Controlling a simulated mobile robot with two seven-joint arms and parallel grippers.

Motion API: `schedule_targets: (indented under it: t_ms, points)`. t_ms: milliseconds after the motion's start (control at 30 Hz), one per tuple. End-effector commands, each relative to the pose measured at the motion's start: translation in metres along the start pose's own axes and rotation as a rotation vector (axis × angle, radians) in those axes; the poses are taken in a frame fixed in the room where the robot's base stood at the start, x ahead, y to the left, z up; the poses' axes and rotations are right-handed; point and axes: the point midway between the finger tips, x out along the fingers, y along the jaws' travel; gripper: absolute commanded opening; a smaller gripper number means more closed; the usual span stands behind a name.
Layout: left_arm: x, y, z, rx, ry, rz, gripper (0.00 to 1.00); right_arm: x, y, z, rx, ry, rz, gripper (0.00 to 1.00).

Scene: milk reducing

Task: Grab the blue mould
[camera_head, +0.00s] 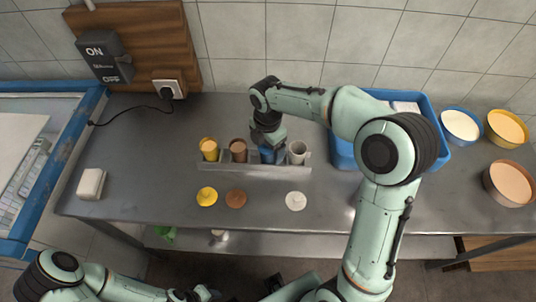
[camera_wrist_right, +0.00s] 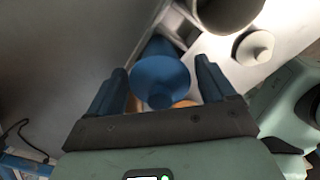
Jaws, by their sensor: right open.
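The blue mould (camera_head: 270,155) stands in a grey rack (camera_head: 250,168) on the metal table, between a brown mould (camera_head: 239,150) and a light grey mould (camera_head: 297,152). My right gripper (camera_head: 268,140) is over it and hides its upper part in the head view. In the right wrist view, the blue mould (camera_wrist_right: 158,78) lies between the two spread fingers of my right gripper (camera_wrist_right: 161,72), with gaps on both sides. My left gripper (camera_head: 196,294) is low at the bottom edge of the head view; its fingers are unclear.
A yellow mould (camera_head: 209,149) is at the rack's left end. Yellow (camera_head: 207,196), brown (camera_head: 236,198) and white (camera_head: 295,200) lids lie in front. A blue crate (camera_head: 343,152) and several bowls, including an orange one (camera_head: 509,183), are at right. The table's left part is mostly clear.

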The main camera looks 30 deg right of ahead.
Motion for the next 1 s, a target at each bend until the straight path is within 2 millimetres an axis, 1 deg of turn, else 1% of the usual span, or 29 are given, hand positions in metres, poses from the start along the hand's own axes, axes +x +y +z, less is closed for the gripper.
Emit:
schedule_targets:
  t_ms: [67, 167, 200, 233, 267, 533, 667, 767, 867, 1000]
  points:
    - [0.000, 0.000, 0.000, 0.000, 0.000, 0.000, 0.43, 0.000, 0.000, 0.000, 0.000, 0.000, 0.000, 0.83]
    - [0.000, 0.000, 0.000, 0.000, 0.000, 0.000, 0.43, -0.001, 0.000, 0.000, 0.000, 0.000, 0.000, 0.54]
    - [0.000, 0.000, 0.000, 0.000, 0.000, 0.000, 0.43, -0.001, 0.000, 0.000, 0.000, 0.000, 0.000, 0.41]
    - [0.000, 0.000, 0.000, 0.000, 0.000, 0.000, 0.43, -0.001, 0.000, 0.000, 0.000, 0.000, 0.000, 0.31]
    - [0.000, 0.000, 0.000, 0.000, 0.000, 0.000, 0.43, -0.001, 0.000, 0.000, 0.000, 0.000, 0.000, 0.30]
    - [0.000, 0.000, 0.000, 0.000, 0.000, 0.000, 0.43, -0.001, 0.000, 0.000, 0.000, 0.000, 0.001, 0.30]
    - [-0.001, 0.001, 0.000, 0.000, 0.001, 0.000, 0.43, -0.005, 0.001, 0.000, 0.000, 0.000, 0.002, 0.30]
    - [-0.003, 0.001, -0.001, 0.001, 0.002, 0.001, 0.43, -0.014, 0.001, 0.001, 0.001, -0.001, 0.005, 0.30]
    - [-0.005, 0.003, -0.002, 0.001, 0.003, 0.001, 0.43, -0.026, 0.001, 0.000, 0.001, -0.001, 0.005, 0.29]
    - [-0.010, 0.005, -0.005, 0.003, 0.007, 0.002, 0.43, -0.054, 0.002, 0.001, 0.000, -0.002, 0.007, 0.29]
